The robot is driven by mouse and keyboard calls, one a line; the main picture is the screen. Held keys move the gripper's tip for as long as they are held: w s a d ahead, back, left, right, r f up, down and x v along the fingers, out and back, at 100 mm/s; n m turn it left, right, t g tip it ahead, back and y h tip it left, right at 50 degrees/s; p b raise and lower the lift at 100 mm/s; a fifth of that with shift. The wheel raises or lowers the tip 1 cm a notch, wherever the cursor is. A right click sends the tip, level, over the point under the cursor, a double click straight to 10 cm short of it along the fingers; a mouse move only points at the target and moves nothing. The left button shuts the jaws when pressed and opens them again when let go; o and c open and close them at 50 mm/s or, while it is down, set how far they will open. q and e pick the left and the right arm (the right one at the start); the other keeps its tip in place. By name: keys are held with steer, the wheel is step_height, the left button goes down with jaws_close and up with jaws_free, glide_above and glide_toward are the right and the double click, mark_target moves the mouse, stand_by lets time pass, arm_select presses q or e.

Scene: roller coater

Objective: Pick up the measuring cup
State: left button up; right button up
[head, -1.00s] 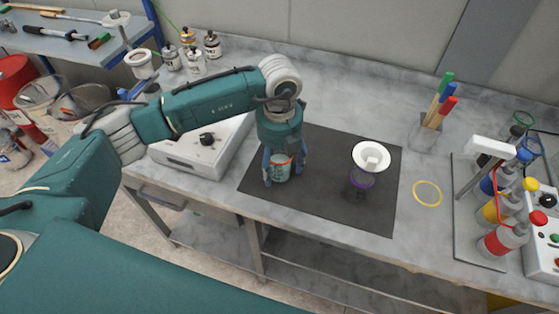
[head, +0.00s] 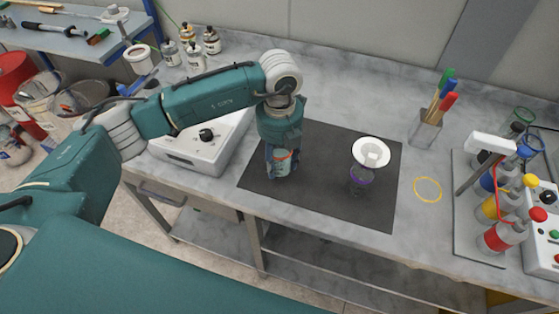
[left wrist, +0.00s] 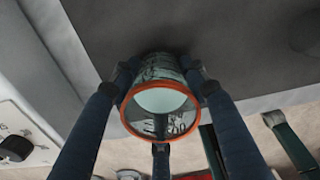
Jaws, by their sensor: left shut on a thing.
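The measuring cup (head: 283,161) is a clear cup with dark markings and an orange rim. It stands upright on or just above the dark mat (head: 330,206); I cannot tell which. My left gripper (head: 282,172) points down over it and is shut on it. In the left wrist view the fingers close around the cup (left wrist: 160,110) from several sides, and I look into its open top with pale contents or bottom. My right gripper is in neither view.
A white funnel (head: 371,152) sits above a purple-marked clear vessel (head: 360,180) on the mat's right. A white device (head: 203,145) stands left of the mat. A yellow ring (head: 428,189), a pen holder (head: 425,130) and several capped bottles (head: 503,237) are to the right.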

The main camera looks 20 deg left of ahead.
arm_select(q)
step_height(320, 180, up, 20)
steer(key=b, duration=0.3)
steer(key=shift+f+b, duration=0.2)
steer(key=shift+b, duration=0.1)
